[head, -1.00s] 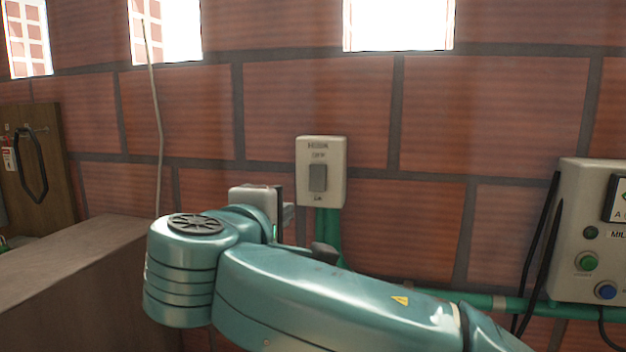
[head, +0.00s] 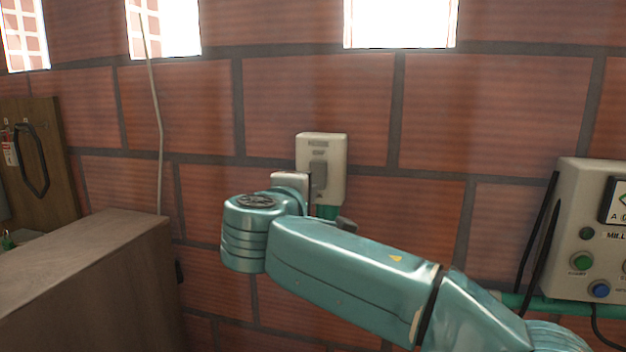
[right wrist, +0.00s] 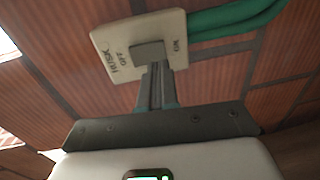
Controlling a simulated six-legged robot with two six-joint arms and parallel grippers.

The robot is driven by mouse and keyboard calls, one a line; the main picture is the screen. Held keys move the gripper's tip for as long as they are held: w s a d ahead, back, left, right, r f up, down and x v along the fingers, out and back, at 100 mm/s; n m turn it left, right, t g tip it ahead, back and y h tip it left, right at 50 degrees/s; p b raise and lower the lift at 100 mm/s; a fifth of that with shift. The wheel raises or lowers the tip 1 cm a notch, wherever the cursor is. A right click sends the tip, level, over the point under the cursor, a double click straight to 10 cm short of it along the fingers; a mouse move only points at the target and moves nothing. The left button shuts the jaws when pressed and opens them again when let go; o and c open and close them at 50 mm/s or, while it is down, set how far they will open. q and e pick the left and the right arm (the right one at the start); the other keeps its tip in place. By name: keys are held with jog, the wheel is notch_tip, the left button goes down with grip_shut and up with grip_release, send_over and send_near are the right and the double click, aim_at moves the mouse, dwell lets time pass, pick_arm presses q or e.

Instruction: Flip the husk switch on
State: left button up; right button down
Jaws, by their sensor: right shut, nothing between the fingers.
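The husk switch (head: 333,150) is a pale plate on the brick wall with a grey rocker (head: 318,174). In the right wrist view the switch plate (right wrist: 112,48) reads HUSK, OFF at one end and ON at the other, by the green conduit. Its rocker (right wrist: 147,52) is partly behind my fingertips. My right gripper (right wrist: 155,73) is shut and empty, its tips over or right at the rocker; I cannot tell whether they touch. In the head view my right gripper (head: 291,180) is by the plate's lower left, its fingers mostly hidden. My left gripper is out of view.
A control box (head: 575,210) with green and blue buttons hangs on the wall at right. A wooden box (head: 80,265) stands at lower left. A cable (head: 158,110) hangs on the wall left of the switch. Green conduit (right wrist: 235,17) leaves the switch's ON end.

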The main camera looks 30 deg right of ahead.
aim_at(318, 176)
jog(key=p+x, duration=0.1)
jog(key=x, duration=0.3)
jog(key=shift+w, duration=0.15)
